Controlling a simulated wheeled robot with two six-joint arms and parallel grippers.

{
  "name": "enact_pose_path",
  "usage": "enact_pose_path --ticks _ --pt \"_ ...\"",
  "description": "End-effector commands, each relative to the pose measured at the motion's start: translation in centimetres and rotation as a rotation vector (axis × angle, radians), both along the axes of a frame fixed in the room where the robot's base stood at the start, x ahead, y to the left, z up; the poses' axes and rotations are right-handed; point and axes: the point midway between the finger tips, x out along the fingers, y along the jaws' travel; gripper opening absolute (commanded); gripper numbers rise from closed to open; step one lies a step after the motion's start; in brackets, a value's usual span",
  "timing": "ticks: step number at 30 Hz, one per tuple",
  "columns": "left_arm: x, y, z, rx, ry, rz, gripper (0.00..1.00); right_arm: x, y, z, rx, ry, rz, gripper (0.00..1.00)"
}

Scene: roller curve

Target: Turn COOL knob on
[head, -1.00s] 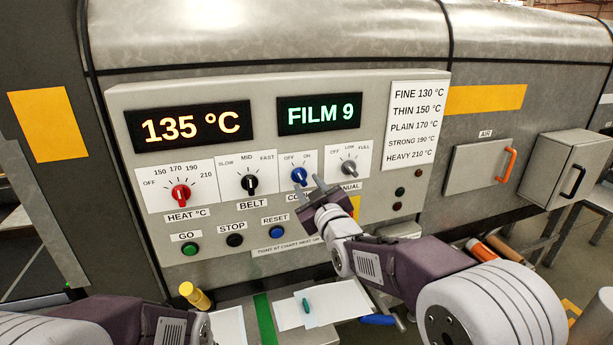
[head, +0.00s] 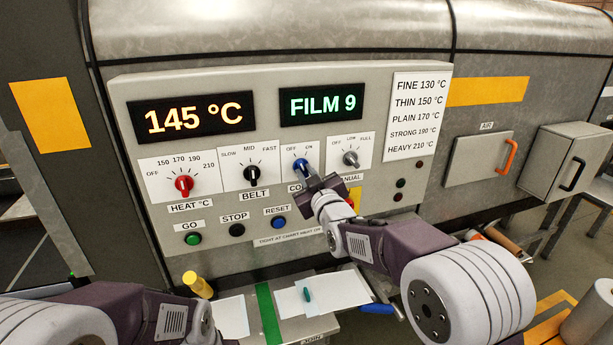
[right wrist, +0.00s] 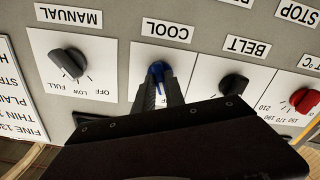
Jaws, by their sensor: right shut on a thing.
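The blue COOL knob (head: 299,165) sits on the control panel between the OFF and ON marks. It also shows in the right wrist view (right wrist: 157,70), under the COOL label, which the gripper partly covers in the head view. My right gripper (head: 303,172) is shut on the blue knob, with its fingers around it; it shows in the right wrist view (right wrist: 159,84). The exact pointing of the knob is hard to tell behind the fingers. My left arm shows at the lower left of the head view, but its gripper jaws are not visible.
The red HEAT knob (head: 184,186) and black BELT knob (head: 251,174) are left of the COOL knob. The grey MANUAL knob (head: 350,158) is close on its right. GO (head: 193,239), STOP (head: 237,230) and RESET (head: 279,223) buttons lie below. The temperature display (head: 191,114) reads 145 °C.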

Motion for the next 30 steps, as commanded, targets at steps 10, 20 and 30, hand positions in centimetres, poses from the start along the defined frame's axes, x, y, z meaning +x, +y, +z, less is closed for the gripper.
enact_pose_path --ticks 10,20,30 --pt "0.0 0.0 -3.5 0.0 0.0 0.0 0.36 0.0 0.0 -0.2 0.24 0.067 0.0 0.0" --pt "0.0 0.0 -6.2 0.0 0.0 0.0 0.36 0.0 0.0 0.0 0.517 0.156 0.001 0.0" --pt "0.0 0.0 -7.9 0.0 0.0 0.0 0.36 0.0 -0.1 0.3 0.719 0.221 0.002 0.0"
